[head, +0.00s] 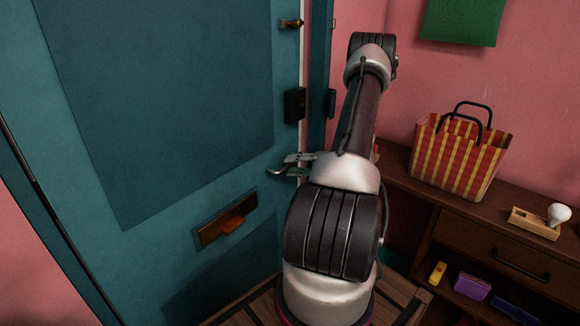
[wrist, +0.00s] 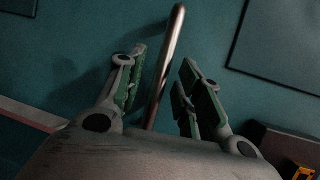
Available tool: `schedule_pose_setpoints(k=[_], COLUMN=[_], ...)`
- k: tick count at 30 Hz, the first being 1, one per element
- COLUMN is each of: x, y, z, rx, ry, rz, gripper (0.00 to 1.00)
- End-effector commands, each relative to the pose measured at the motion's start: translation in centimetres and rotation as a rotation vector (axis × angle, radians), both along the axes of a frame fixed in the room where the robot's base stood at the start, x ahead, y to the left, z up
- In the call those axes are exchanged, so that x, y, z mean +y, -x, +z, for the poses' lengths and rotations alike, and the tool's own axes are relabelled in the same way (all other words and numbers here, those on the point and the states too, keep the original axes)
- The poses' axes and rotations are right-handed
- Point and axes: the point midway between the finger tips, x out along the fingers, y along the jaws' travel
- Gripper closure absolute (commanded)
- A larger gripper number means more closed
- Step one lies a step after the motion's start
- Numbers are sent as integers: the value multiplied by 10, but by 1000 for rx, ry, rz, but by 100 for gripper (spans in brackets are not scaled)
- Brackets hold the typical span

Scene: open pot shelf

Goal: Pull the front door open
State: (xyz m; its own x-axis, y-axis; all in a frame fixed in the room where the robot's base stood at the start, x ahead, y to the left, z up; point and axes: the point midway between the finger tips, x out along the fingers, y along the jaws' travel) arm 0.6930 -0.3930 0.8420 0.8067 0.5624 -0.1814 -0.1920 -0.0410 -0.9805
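The teal front door (head: 170,110) fills the left of the head view. Its lever handle (head: 277,171) is a pale metal bar near the door's right edge. My gripper (head: 299,158) is at the handle, partly hidden behind my arm. In the wrist view the handle (wrist: 170,50) is a brownish metal bar running up between the two fingers of my gripper (wrist: 163,68). The fingers are open, with a gap seen on each side of the bar. A pale strip shows along the door's right edge; I cannot tell whether the door is ajar.
A dark lock box (head: 295,105), a brass latch (head: 291,23) and a brass mail slot (head: 228,219) are on the door. A wooden cabinet (head: 405,185) stands right of my arm, bearing a striped bag (head: 458,155) and a wooden tray with a white bulb-shaped thing (head: 558,214).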

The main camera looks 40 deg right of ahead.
Motion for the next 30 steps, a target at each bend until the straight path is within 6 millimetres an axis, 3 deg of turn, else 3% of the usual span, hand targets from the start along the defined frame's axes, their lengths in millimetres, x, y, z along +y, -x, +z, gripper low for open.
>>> schedule_pose_setpoints(k=[12, 18, 25, 26, 30], x=[-50, -58, -59, -59, -56], y=[70, 83, 84, 84, 87], z=[16, 19, 19, 19, 23], rx=[-1, 0, 0, 0, 28], ry=[1, 0, 0, 0, -61], rz=[-3, -1, 0, 0, -29], gripper=[65, 65, 65, 66, 92])
